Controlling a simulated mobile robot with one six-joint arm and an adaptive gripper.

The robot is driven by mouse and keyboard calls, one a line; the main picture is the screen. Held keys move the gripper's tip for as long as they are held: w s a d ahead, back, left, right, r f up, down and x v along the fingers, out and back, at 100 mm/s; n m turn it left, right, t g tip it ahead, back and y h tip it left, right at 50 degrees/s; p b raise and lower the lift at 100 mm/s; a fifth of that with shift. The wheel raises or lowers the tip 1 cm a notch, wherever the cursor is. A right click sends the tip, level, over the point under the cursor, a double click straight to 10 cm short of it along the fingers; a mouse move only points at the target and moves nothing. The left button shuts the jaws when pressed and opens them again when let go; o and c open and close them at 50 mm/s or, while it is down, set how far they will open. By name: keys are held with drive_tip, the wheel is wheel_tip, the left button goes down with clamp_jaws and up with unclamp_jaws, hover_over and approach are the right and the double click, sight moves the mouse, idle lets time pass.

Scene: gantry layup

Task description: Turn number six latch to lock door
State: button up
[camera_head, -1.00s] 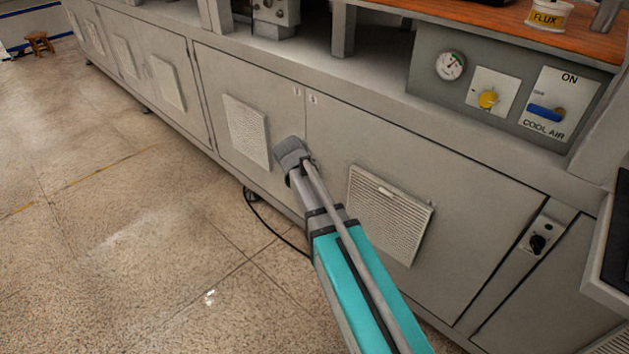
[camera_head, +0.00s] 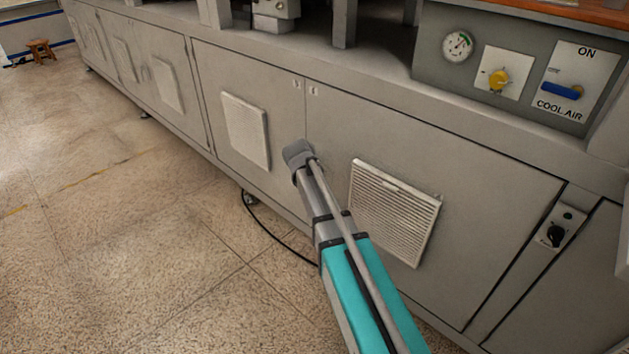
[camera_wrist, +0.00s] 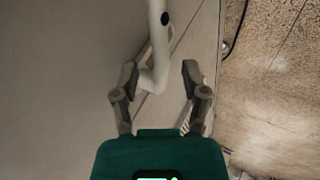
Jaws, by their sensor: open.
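Two grey cabinet doors meet at a seam. The left door (camera_head: 232,76) and the right door (camera_head: 420,150) each have a small number mark near the top of the seam, too small to read surely. In the wrist view a pale curved handle (camera_wrist: 157,50) with a black dot stands at the seam; it looks like the latch. My gripper (camera_wrist: 160,78) is open, with one finger on each side of the handle's lower end. I cannot tell whether they touch. In the head view my arm's end hides the gripper and latch.
A vent panel (camera_head: 396,210) juts slightly from the right door, and another (camera_head: 246,130) from the left door. A black knob (camera_head: 556,235) sits further right.

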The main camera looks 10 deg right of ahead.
drive_tip(key=shift+b+x, duration=0.95)
drive_tip(key=shift+x, duration=0.55)
clamp_jaws()
